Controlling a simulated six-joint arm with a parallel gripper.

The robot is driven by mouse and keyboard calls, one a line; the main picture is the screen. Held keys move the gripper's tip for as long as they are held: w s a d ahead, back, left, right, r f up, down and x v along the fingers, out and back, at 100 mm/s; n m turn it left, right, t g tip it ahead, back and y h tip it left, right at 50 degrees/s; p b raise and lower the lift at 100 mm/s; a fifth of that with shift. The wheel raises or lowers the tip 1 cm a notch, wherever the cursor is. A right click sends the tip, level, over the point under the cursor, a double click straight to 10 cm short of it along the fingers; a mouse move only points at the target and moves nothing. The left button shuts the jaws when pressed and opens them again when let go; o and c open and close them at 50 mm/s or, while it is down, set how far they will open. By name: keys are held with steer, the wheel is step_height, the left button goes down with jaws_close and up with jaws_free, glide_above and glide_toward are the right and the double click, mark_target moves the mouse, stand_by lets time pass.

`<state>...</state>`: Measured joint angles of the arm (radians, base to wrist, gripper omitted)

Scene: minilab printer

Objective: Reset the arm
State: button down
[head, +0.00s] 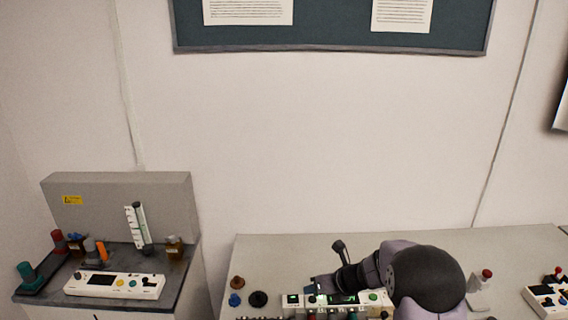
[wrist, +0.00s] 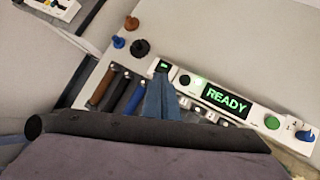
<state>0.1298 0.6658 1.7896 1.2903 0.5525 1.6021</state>
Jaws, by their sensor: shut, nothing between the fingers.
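My arm (head: 425,278) reaches in from the lower right in the head view, over the right-hand bench. My gripper (wrist: 161,82) shows as a blue-grey wedge in the wrist view, its fingers together with nothing seen between them. It is in front of a white control panel (wrist: 259,113) whose green display reads READY. In the head view the gripper (head: 318,286) is small and dark, just above the same panel (head: 292,300). Its height over the panel is hard to tell. The gripper and wrist hide part of the panel's front.
Several coloured cylinders (wrist: 103,88) lie in a row left of the gripper. Brown, blue and black knobs (head: 258,299) stand at the bench's left. A red-topped device (head: 486,275) stands right of my arm. A separate left bench holds another panel (head: 115,285). The rear bench top (head: 290,250) is clear.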

steer(key=s+a+r+n+g+h, duration=0.1)
steer(key=s+n+g, duration=0.1)
steer(key=s+n, duration=0.6)
steer(key=s+r+n+g, duration=0.2)
steer(key=s+n, duration=0.6)
steer(key=s, duration=0.1)
steer(key=s+d+n+g+h, duration=0.1)
steer(key=s+d+n+h, duration=0.1)
steer(key=s+n, duration=0.6)
steer(key=s+d+n+g+h, duration=0.1)
steer(key=s+d+n, duration=0.3)
steer(key=s+n, duration=0.4)
steer(key=shift+d+h, duration=0.35)
steer(key=shift+h, duration=0.35)
